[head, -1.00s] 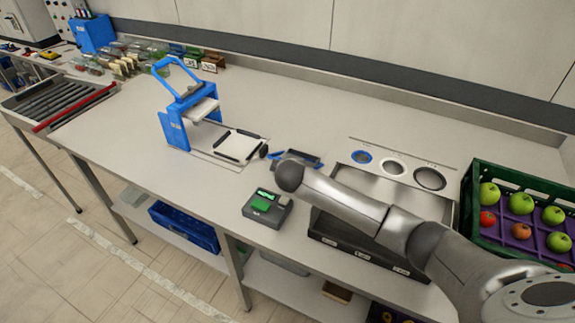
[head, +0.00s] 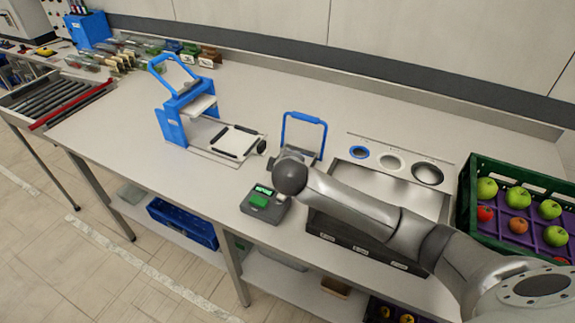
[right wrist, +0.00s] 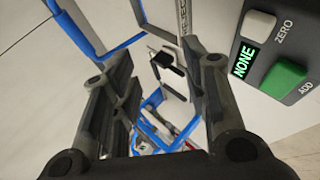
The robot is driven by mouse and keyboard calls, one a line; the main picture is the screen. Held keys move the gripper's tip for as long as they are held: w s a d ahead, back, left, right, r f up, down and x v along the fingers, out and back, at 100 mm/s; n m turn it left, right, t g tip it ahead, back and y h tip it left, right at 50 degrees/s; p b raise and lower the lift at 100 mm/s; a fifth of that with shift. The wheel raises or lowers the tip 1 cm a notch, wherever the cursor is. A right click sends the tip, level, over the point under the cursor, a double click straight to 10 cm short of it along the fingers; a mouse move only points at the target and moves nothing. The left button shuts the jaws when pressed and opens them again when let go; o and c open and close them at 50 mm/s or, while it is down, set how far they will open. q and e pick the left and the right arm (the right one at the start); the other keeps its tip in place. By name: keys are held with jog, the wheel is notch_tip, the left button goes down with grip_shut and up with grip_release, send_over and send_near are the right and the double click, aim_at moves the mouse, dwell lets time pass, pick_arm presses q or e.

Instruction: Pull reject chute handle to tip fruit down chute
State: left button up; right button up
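The blue U-shaped handle (head: 304,119) stands upright in the head view, at the back of a small tray behind my right wrist. The tray is mostly hidden by my arm, and I cannot tell whether fruit lies on it. In the right wrist view, a blue bar (right wrist: 72,28), apparently this handle, passes at the upper left, outside the space between my fingers. My right gripper (right wrist: 158,65) is open, with nothing visible between its fingers. Its fingers are hidden in the head view. My left gripper is not in view.
A scale (head: 264,204) with a green button sits in front; its display reads NONE in the wrist view. A blue press (head: 174,125) and white plate (head: 236,141) stand left. A steel bin (head: 365,246) and green fruit crate (head: 466,205) are right.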

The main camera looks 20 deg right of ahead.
jog(key=shift+v, duration=2.15)
